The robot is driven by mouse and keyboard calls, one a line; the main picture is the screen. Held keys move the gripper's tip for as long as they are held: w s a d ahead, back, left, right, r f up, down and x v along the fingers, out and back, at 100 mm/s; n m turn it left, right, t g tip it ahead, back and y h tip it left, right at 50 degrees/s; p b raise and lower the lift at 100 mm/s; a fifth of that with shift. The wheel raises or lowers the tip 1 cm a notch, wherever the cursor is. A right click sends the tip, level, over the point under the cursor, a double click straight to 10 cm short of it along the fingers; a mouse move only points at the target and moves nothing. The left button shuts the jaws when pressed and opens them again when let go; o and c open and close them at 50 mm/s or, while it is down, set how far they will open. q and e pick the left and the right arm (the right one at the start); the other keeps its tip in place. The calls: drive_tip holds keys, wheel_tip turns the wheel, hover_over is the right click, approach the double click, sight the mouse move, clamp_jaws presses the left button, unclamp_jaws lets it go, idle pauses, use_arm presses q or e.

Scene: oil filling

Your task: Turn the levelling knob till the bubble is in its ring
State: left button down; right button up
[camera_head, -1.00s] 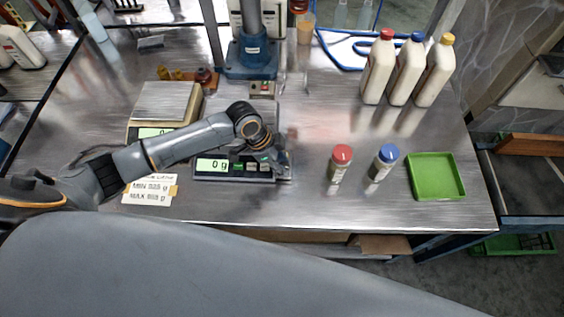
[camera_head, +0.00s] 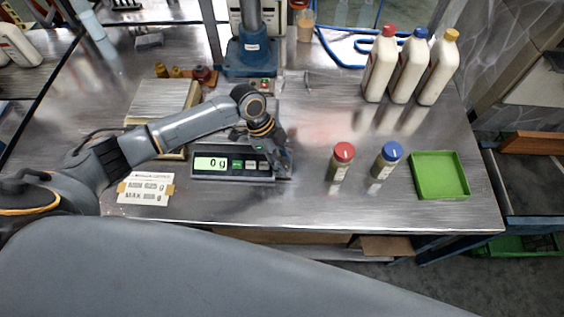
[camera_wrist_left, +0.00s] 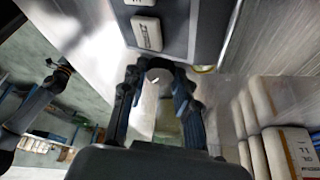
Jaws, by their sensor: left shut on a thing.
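The front scale (camera_head: 203,176) shows 0 g on its lit display. My left gripper (camera_head: 284,168) is at the scale's front right corner, pointing down. In the left wrist view its two fingers (camera_wrist_left: 158,92) are shut on a round dark levelling knob (camera_wrist_left: 158,74), next to the scale's button panel (camera_wrist_left: 172,14). A small yellowish rim shows beside the knob in that view; whether it is the bubble's ring I cannot tell. The bubble is not readable in either view. My right gripper is not in view.
A red-capped bottle (camera_head: 341,163) and a blue-capped bottle (camera_head: 385,162) stand right of the scale, with a green tray (camera_head: 439,176) beyond. Several large white bottles (camera_head: 408,68) stand at the back right. A label card (camera_head: 146,188) lies at the scale's left.

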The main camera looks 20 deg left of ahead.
use_arm(q)
drive_tip(key=shift+m, duration=0.6)
drive_tip(key=c, duration=1)
unclamp_jaws()
drive_tip(key=v, duration=1.2)
drive_tip(key=shift+w, duration=0.25)
drive_tip(key=shift+d, duration=0.15)
